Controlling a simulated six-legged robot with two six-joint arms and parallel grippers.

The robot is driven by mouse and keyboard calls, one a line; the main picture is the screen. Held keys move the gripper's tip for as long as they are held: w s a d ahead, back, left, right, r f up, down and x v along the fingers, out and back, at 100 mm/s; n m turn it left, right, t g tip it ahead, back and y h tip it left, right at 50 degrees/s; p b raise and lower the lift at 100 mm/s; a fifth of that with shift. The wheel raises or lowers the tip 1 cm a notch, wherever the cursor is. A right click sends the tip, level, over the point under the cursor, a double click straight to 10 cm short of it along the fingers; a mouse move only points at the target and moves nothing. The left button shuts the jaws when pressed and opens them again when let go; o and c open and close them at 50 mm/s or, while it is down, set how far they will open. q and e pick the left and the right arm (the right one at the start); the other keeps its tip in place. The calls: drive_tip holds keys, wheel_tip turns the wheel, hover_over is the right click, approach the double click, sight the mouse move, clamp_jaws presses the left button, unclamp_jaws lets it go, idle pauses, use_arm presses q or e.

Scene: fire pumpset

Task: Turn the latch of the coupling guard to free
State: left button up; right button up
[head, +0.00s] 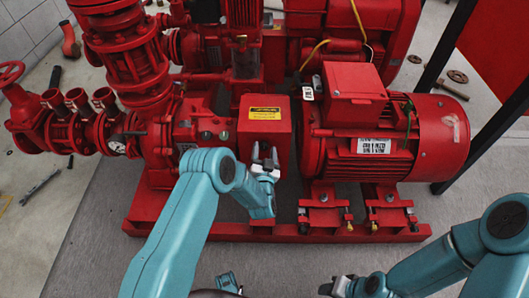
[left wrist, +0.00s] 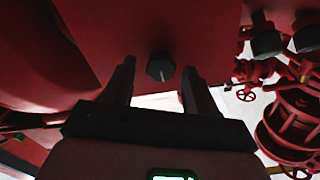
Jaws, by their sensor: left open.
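The coupling guard (head: 264,112) is a red box with a yellow label, between the pump and the red motor. In the left wrist view the guard's red face (left wrist: 115,35) fills the upper middle. The latch (left wrist: 160,67) is a small dark knob with a light line on it, on that face. My left gripper (head: 265,156) is at the guard's front; its fingers (left wrist: 158,88) are open, one on each side of the latch. I cannot tell whether they touch it. In the head view the latch is not visible behind the gripper. My right gripper (head: 338,287) is low at the bottom edge, away from the guard.
The red motor (head: 385,140) stands right of the guard on a red base frame (head: 270,232). The pump and its pipes (head: 125,70) stand to the left. A dark post (head: 450,45) rises at the right.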

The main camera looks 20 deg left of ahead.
use_arm(q)
drive_tip(key=c, duration=1.1)
drive_tip(key=shift+o, duration=0.2)
drive_tip(key=shift+n, duration=0.3)
use_arm(e)
drive_tip(key=shift+f, duration=0.1)
use_arm(q)
drive_tip(key=n+b, duration=0.2)
drive_tip(key=n, duration=0.2)
drive_tip(key=shift+a+f+n, duration=0.1)
drive_tip(key=shift+n, duration=0.2)
drive_tip(key=n+b, duration=0.2)
drive_tip(key=n, duration=0.3)
drive_tip(key=shift+a+b, duration=0.1)
drive_tip(key=shift+b, duration=0.2)
drive_tip(key=n+b, duration=0.2)
drive_tip(key=n, duration=0.2)
drive_tip(key=shift+f+n, duration=0.1)
drive_tip(key=shift+n, duration=0.3)
drive_tip(key=shift+a+n+b, duration=0.1)
drive_tip(key=shift+n+b, duration=0.85)
drive_tip(key=shift+n, duration=0.55)
use_arm(e)
wheel_tip(320, 180, down, 8)
drive_tip(key=w+d+t, duration=0.1)
drive_tip(key=w, duration=0.1)
drive_tip(key=shift+w+d+m, duration=0.2)
drive_tip(key=shift+w+m, duration=0.1)
drive_tip(key=shift+w, duration=0.1)
